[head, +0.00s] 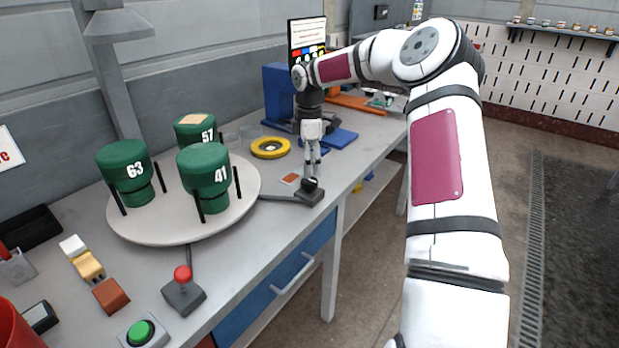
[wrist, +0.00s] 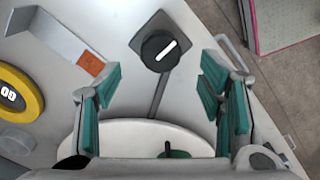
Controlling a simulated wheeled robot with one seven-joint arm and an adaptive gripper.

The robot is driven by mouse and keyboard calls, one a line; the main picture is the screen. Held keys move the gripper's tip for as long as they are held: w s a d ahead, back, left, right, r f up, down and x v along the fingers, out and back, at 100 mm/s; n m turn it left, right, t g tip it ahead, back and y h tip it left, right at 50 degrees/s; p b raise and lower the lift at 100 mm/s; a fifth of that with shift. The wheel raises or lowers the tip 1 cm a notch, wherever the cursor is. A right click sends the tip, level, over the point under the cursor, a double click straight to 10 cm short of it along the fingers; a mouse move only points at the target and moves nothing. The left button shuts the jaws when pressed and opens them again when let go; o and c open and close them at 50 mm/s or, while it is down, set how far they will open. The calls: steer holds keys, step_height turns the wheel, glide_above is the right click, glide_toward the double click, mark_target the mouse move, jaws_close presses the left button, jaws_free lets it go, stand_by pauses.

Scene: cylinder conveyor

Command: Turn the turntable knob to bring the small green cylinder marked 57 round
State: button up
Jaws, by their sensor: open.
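The black turntable knob (head: 311,184) sits on a dark square base at the table's front edge. In the wrist view the knob (wrist: 159,50) shows a white pointer line. My gripper (head: 313,160) points down just above the knob, open and empty. In the wrist view my gripper's green-padded fingers (wrist: 163,83) are spread apart, with the knob ahead between them. The round pale turntable (head: 138,230) carries three green cylinders: the one marked 57 (head: 196,131) at the back, 63 (head: 127,172) at left and 41 (head: 204,177) in front.
A red-topped joystick (head: 183,283) and a green button (head: 141,332) stand near the front edge. Black posts rise from the turntable beside the cylinders. Blue pieces lie behind my gripper.

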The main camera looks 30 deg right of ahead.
mark_target(310, 180)
step_height(310, 180, down, 6)
steer(key=shift+r, duration=0.15)
steer(key=shift+c, duration=0.4)
steer(key=c, duration=1.1)
